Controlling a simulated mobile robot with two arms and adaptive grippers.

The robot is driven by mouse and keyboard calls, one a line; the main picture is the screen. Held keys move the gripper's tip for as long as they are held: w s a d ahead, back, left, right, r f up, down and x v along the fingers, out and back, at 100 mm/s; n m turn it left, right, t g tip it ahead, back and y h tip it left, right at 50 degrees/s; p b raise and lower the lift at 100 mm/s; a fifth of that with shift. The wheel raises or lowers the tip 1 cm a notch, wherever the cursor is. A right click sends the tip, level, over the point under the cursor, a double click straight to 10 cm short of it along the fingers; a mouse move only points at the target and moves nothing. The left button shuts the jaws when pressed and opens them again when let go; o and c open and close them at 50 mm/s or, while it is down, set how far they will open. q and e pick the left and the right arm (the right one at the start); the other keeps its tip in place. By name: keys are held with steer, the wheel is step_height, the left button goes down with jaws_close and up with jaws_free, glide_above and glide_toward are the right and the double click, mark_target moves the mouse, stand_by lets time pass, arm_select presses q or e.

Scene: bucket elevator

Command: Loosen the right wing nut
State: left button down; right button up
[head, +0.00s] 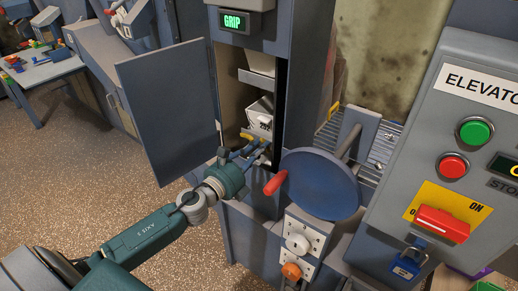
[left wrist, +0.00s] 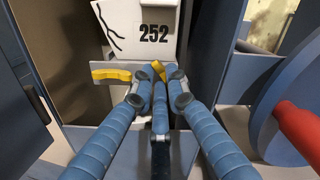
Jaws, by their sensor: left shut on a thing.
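A yellow wing nut (left wrist: 108,73) shows on the left of a grey strip below the bucket in the left wrist view. My left gripper (left wrist: 160,74) is to the right of it, its blue fingers closed together in front of the strip. The fingers are shut on the right wing nut, which they mostly hide. In the head view my left gripper (head: 263,147) reaches into the open cabinet at the height of the wing nuts. My right gripper is not in view.
A white bucket marked 252 (left wrist: 154,12) sits just above the fingers. The cabinet door (head: 168,105) stands open on the left. A blue disc (head: 320,187) with a red handle (head: 275,183) is close on the right. The elevator control panel (head: 437,125) is farther right.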

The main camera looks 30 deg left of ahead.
arm_select(q)
steer(key=n, duration=0.3)
steer(key=n+p, duration=0.1)
steer(key=n, duration=0.3)
steer(key=n+p, duration=0.1)
steer(key=n, duration=0.2)
steer(key=shift+f, duration=0.25)
steer(key=shift+n, duration=0.4)
steer(key=c, duration=1.7)
jaws_free()
steer(key=s, duration=0.4)
steer(key=s+a, duration=0.1)
steer(key=s, duration=0.7)
steer(key=shift+a, duration=0.3)
